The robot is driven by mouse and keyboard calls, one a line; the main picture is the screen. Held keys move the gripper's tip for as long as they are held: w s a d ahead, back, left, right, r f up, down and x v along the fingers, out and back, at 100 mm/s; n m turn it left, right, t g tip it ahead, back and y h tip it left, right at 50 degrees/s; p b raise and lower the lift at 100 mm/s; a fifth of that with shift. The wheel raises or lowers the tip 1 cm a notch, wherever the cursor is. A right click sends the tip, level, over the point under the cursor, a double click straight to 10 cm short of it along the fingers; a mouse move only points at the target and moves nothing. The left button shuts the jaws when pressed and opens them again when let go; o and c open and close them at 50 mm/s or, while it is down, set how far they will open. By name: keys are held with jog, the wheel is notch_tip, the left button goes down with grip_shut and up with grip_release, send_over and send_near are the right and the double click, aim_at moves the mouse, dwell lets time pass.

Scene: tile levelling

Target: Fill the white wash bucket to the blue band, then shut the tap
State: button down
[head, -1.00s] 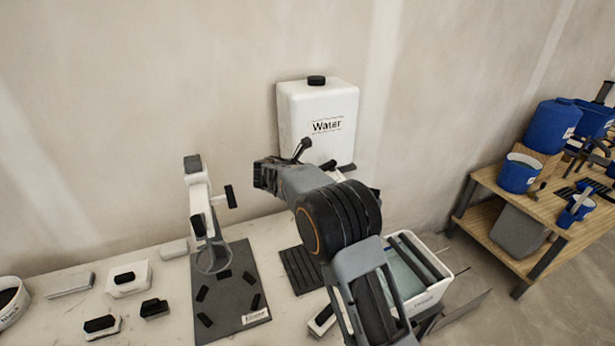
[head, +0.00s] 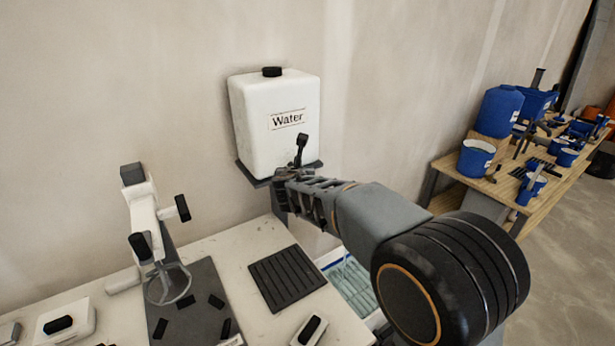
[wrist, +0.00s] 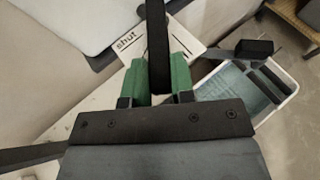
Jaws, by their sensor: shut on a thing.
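The white water tank (head: 275,125) stands on a dark wall shelf. My gripper (wrist: 158,80) has green fingers shut on a black tap lever (wrist: 157,40), which points up the wrist picture. A white plate reading "shut" (wrist: 133,45) lies just behind it. In the head view a black upright handle (head: 301,148) shows in front of the tank, and my arm hides the fingers. The white wash bucket (wrist: 291,88) is below and to the right, with pale blue-green inside. In the head view it is partly hidden by my arm. I cannot tell its level against the blue band.
A ribbed black mat (head: 286,278) and a white stand with a ring (head: 150,235) on a dark board are on the pale bench (head: 235,245). A wooden table (head: 448,170) with blue buckets stands at the right. Black bars lie across the bucket.

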dwell(0.5)
jog(key=c, duration=1)
grip_release()
jog(key=shift+o, duration=0.2)
jog(key=v, duration=1.3)
jog(key=shift+s+d+p, duration=0.2)
jog(key=shift+s+p, duration=0.1)
jog(key=shift+s, duration=0.05)
jog(key=shift+r, duration=0.1)
